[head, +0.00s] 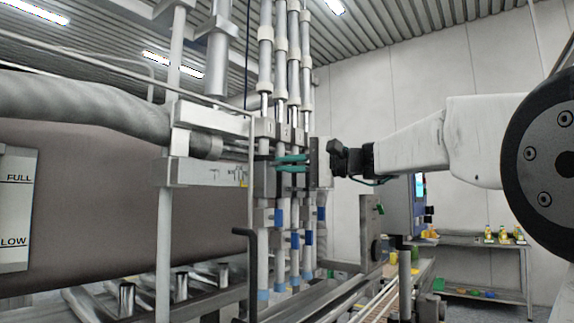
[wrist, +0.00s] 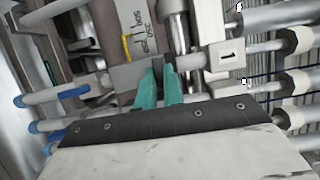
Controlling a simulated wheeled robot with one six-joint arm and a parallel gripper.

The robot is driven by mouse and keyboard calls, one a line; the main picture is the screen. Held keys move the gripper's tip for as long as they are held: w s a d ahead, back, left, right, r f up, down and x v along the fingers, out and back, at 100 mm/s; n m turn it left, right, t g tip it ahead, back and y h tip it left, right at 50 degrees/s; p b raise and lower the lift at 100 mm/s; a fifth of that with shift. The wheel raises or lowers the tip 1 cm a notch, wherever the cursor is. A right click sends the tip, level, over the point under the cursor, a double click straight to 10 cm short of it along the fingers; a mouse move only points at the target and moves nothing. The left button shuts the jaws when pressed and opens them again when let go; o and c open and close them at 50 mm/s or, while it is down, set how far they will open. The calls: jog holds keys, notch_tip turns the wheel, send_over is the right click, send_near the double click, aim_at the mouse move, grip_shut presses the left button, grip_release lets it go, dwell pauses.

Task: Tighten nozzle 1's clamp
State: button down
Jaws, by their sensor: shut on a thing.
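My gripper (wrist: 160,66) has teal fingers, which show close together in the wrist view. They are shut on a small part at nozzle 1's clamp, mostly hidden between the fingertips. A pale block marked "1" (wrist: 228,55) is just right of the fingertips. Nozzle 1 (wrist: 62,93) runs off to the left as a pale tube with a blue band. In the head view my gripper (head: 276,163) reaches in from the right at the row of nozzles, below the numbered blocks (head: 265,128). The clamp's tightness cannot be seen.
Neighbouring nozzles (head: 308,240) stand close beside nozzle 1. A horizontal bar with a scale (head: 205,173) lies to the left. A black bent handle (head: 250,262) stands below. A control panel (head: 400,205) and a shelf with bottles (head: 480,243) are at the right.

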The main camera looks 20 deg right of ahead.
dwell(0.3)
jog(key=c, duration=1.5)
grip_release()
jog(key=v, duration=0.8)
